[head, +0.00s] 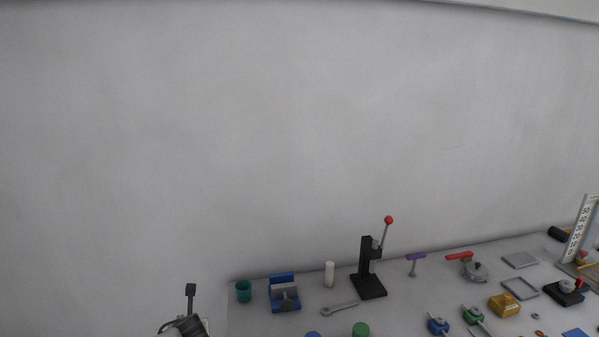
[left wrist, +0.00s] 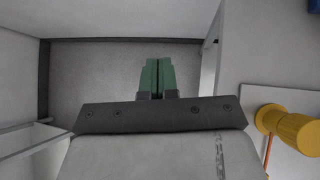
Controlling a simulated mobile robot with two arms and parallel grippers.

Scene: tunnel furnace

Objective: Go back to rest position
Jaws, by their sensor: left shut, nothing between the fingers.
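My left gripper (left wrist: 157,76) shows in the left wrist view with its two green fingers pressed together and nothing between them. It points over a grey recessed area with dark edges and touches no object that I can see. In the head view, a dark part of what looks like my left arm shows at the bottom edge, left of the table. The left fingers are not visible there. My right gripper is in neither view.
A grey table (head: 245,322) holds a teal cup (head: 243,292), a blue vise (head: 284,297), a black lever press (head: 367,280), a wrench (head: 339,308) and several other tools. A yellow cylindrical object (left wrist: 290,128) is right of the left gripper. A plain wall stands behind the table.

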